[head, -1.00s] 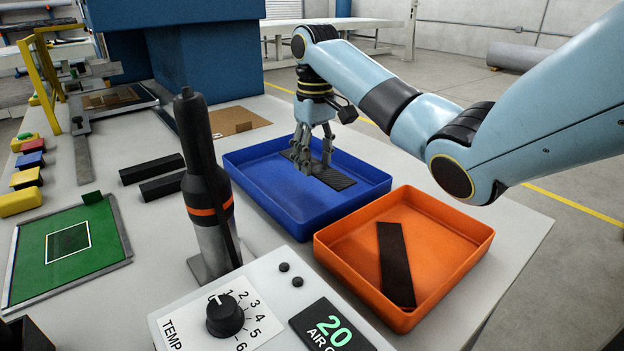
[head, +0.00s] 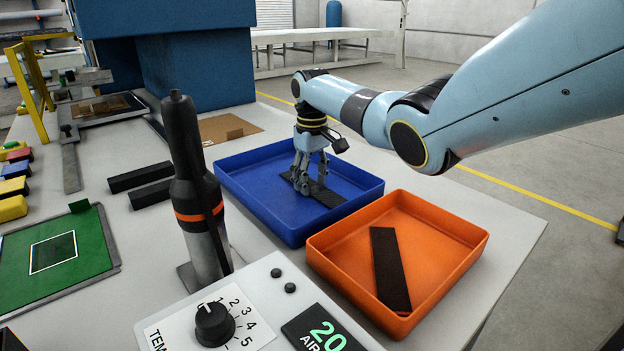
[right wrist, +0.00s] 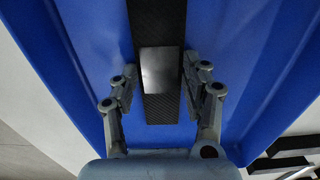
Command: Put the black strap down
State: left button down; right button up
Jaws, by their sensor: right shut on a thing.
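A flat black textured strap (head: 327,196) is low in the blue tray (head: 361,188), running from back left to front right. My right gripper (head: 308,188) reaches down into this tray and is shut on the strap near its middle. In the right wrist view the strap (right wrist: 160,108) runs between the two fingers (right wrist: 160,95), with a pale square patch on it. I cannot tell whether its whole underside touches the tray floor. My left gripper is not in view.
An orange tray (head: 440,240) beside the blue one holds another black strip (head: 390,268). A dark upright tool with an orange ring (head: 200,180) stands left of the blue tray. A control box (head: 255,300) is in front. Two black bars (head: 140,176) lie farther left.

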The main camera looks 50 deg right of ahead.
aim_at(312, 186)
jog(key=o, duration=0.9)
jog(key=shift+f, duration=0.1)
jog(key=shift+o, duration=0.2)
notch_tip(312, 186, up, 12)
jog(key=shift+r+p, duration=0.25)
jog(key=shift+p, duration=0.05)
